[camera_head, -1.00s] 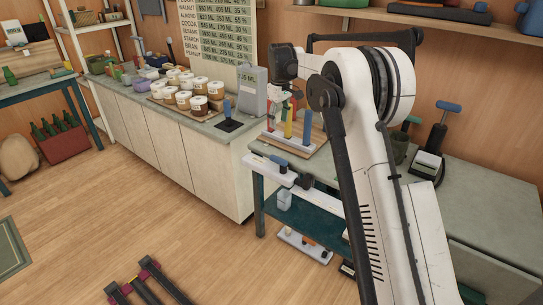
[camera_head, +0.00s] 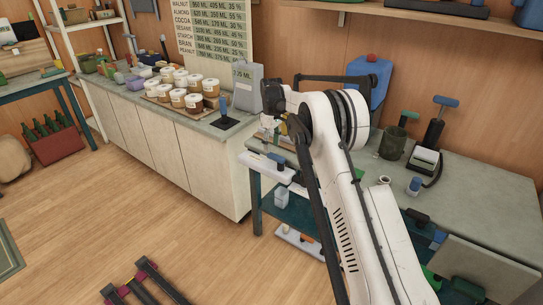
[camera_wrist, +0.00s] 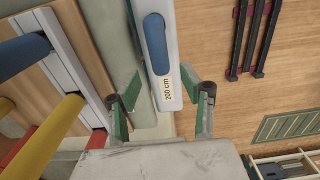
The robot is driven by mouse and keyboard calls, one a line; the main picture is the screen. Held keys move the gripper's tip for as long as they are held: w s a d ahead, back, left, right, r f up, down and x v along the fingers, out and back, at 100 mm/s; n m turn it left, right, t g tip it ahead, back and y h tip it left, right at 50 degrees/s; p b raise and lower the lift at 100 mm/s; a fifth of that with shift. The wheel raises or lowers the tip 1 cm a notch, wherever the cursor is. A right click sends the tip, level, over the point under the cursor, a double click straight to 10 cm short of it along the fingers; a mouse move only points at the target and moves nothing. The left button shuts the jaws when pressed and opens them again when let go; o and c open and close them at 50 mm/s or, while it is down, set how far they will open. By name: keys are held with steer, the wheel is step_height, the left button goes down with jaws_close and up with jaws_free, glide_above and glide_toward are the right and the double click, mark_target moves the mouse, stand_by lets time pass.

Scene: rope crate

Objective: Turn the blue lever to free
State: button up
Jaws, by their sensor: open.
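The blue lever (camera_wrist: 155,44) lies along a pale bar (camera_wrist: 167,92) labelled "200 cm" in the wrist view. In the head view the blue lever (camera_head: 277,158) sits on the white bar (camera_head: 262,168) at the workbench's front left edge. My gripper (camera_wrist: 161,82) is open, with its green-padded fingers spread to either side of the bar's labelled end in the picture. Nothing is held between them. I cannot tell how high the fingers are above the lever. In the head view my arm's end is above the bench's left end, and the fingers are mostly hidden.
A rack with blue, yellow and red posts (camera_wrist: 60,128) stands close on the left in the wrist view. A grey canister (camera_head: 247,88) and jars (camera_head: 180,98) stand on the left counter. A blue container (camera_head: 370,80) is behind my arm. Open floor (camera_head: 150,215) lies in front.

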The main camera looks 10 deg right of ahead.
mark_target(271, 153)
steer(key=shift+f, duration=2.6)
steer(key=shift+c, duration=0.3)
jaws_close()
